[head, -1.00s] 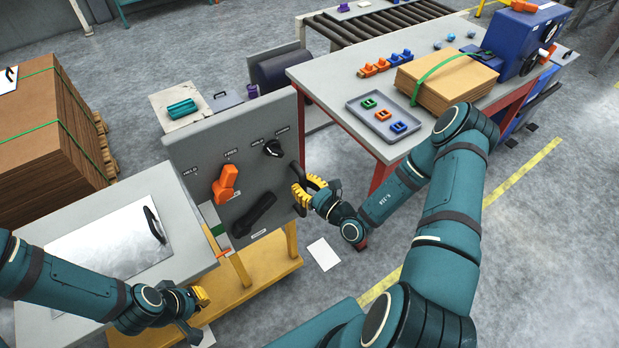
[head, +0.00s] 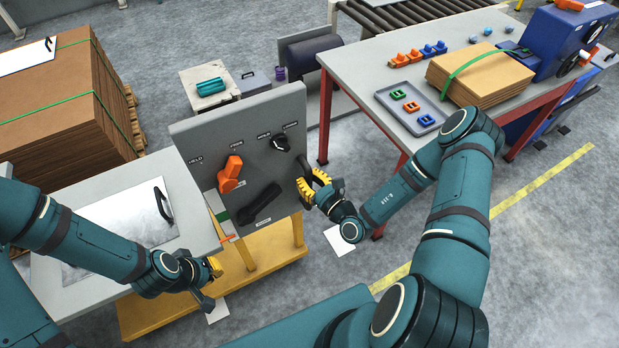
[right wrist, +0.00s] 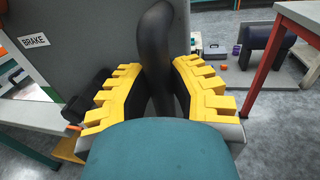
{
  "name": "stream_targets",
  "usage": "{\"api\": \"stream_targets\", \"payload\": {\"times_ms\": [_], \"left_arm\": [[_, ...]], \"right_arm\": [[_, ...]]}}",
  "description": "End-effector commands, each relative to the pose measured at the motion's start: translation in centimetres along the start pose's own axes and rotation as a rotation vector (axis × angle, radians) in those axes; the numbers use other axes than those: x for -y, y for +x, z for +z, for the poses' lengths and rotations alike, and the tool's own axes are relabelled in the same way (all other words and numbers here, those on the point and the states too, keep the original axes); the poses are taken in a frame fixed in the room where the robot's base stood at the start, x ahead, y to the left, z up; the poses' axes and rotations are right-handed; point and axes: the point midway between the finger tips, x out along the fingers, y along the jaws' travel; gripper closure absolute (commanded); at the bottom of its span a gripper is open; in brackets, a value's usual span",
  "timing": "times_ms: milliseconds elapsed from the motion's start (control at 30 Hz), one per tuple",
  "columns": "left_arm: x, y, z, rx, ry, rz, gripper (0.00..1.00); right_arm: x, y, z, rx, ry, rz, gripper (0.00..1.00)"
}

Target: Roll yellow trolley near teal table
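The yellow trolley (head: 170,312) has a low deck, yellow posts and an upright grey panel (head: 205,140) with an orange lever, a black knob and a black lever. My right gripper (head: 312,188) is closed around the black upright handle at the panel's right edge; the handle (right wrist: 155,45) stands between its yellow fingers in the right wrist view. A grey-topped table (head: 60,235), whose frame looks teal in the right wrist view (right wrist: 25,148), stands close left of the panel and overhangs the deck. My left gripper (head: 212,282) is by its front right corner; its grip is unclear.
A red-legged table (head: 355,75) with a tray, parts, cardboard and a blue machine stands to the right. A cardboard stack (head: 65,105) is at the left. A white sheet (head: 338,241) lies on the floor right of the trolley. Floor between trolley and red-legged table is narrow.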

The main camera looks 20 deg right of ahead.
Motion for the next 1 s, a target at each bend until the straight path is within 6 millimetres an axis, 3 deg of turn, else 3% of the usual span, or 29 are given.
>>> {"api": "stream_targets", "payload": {"times_ms": [33,100,467,667,1000], "left_arm": [[0.0,0.0,0.0,0.0,0.0,0.0,1.0],[0.0,0.0,0.0,0.0,0.0,0.0,1.0],[0.0,0.0,0.0,0.0,0.0,0.0,1.0],[0.0,0.0,0.0,0.0,0.0,0.0,1.0],[0.0,0.0,0.0,0.0,0.0,0.0,1.0]], "right_arm": [[-0.7,-0.1,-0.1,-0.005,0.009,0.016,0.66],[-0.6,-0.1,-0.1,-0.004,0.008,0.014,0.48],[-0.3,-0.4,-0.1,-0.004,0.004,0.007,0.48],[-0.2,-3.2,-0.1,-0.006,0.007,0.006,0.48],[-0.3,-9.8,-0.1,-0.005,0.006,0.008,0.48]]}}
